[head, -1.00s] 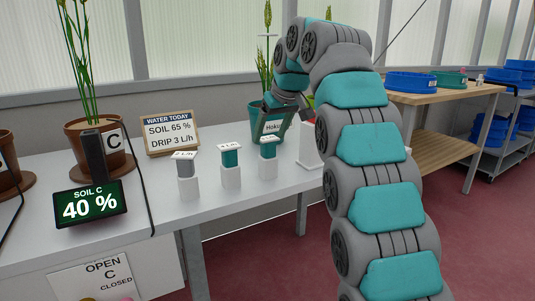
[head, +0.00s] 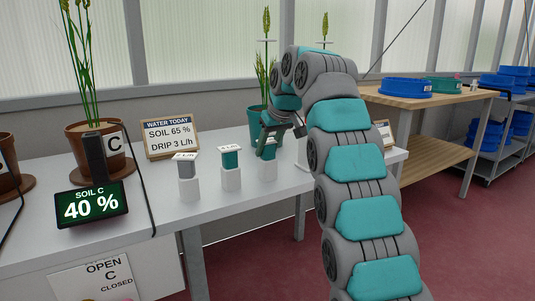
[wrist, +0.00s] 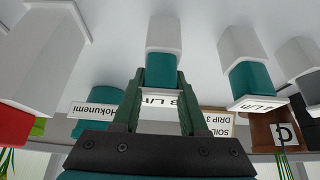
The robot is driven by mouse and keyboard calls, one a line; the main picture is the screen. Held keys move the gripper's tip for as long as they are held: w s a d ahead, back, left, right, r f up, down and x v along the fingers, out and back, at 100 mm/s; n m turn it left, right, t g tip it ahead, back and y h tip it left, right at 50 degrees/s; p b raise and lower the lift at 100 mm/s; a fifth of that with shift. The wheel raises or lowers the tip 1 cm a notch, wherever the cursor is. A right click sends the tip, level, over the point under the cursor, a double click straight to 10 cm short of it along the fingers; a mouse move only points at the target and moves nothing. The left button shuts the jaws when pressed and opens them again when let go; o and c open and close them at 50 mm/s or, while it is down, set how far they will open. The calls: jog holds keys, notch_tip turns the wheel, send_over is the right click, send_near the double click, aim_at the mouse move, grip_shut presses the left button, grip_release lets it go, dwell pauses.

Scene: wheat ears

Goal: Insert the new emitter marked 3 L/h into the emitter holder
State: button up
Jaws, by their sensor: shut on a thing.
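My gripper (head: 268,146) is shut on a teal emitter (wrist: 161,72) at the right-hand white post. In the wrist view the fingers (wrist: 160,108) stand on both sides of its label, which reads like 3 L/h, partly hidden and upside down. The emitter's other end meets its white post (wrist: 164,32). A second teal emitter (head: 231,160) and a grey-bodied emitter (head: 187,166) stand on their own white posts to the left. I cannot tell for certain which thing is the emitter holder.
A sign (head: 170,136) reads SOIL 65 %, DRIP 3 L/h. A potted plant C (head: 92,145) and a SOIL C 40 % display (head: 91,204) stand at left. A white block with a red part (wrist: 14,128) is beside my gripper. The front tabletop is mostly clear.

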grip_shut()
jog(key=shift+r, duration=0.1)
